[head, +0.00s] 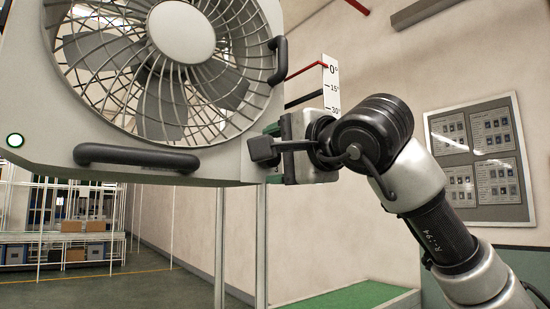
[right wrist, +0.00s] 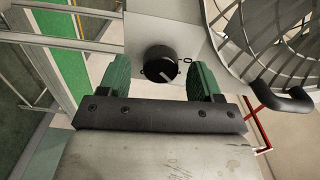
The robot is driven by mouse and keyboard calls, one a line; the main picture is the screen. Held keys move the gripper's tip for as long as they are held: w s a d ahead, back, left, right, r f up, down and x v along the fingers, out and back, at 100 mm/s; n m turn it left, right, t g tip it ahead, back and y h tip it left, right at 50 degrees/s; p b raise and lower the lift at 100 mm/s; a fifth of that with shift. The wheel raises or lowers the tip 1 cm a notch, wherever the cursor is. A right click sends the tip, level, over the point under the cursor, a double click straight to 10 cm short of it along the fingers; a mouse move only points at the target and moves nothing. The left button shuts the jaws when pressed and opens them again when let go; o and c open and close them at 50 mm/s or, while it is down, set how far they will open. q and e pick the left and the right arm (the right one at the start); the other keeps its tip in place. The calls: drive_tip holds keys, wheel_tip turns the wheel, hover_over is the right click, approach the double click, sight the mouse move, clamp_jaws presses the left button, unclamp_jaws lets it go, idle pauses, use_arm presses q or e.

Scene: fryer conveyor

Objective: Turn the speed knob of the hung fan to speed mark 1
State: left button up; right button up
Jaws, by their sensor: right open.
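The hung fan (head: 125,80) fills the upper left of the head view, with a pale housing, round wire grille and black handles. In the right wrist view its black round speed knob (right wrist: 160,63) sits on the pale side face, with a "0" mark to its right. A short white line shows on the knob's lower part; the other speed marks are too small to read. My right gripper (right wrist: 162,78) is open, its green fingers on either side of the knob with gaps to it. In the head view my right gripper (head: 276,135) is at the fan's right side, and the knob is hidden.
A tilt scale (head: 331,88) marked 0°, 15° and 30° stands right of the fan, near a red pointer (head: 306,70). Black handles (head: 137,157) stick out of the housing. A framed board (head: 475,160) hangs on the wall. A green surface (head: 350,300) lies below.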

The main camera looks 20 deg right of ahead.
drive_tip(key=b+v, duration=0.2)
drive_tip(key=v, duration=0.8)
drive_tip(key=shift+w, duration=0.1)
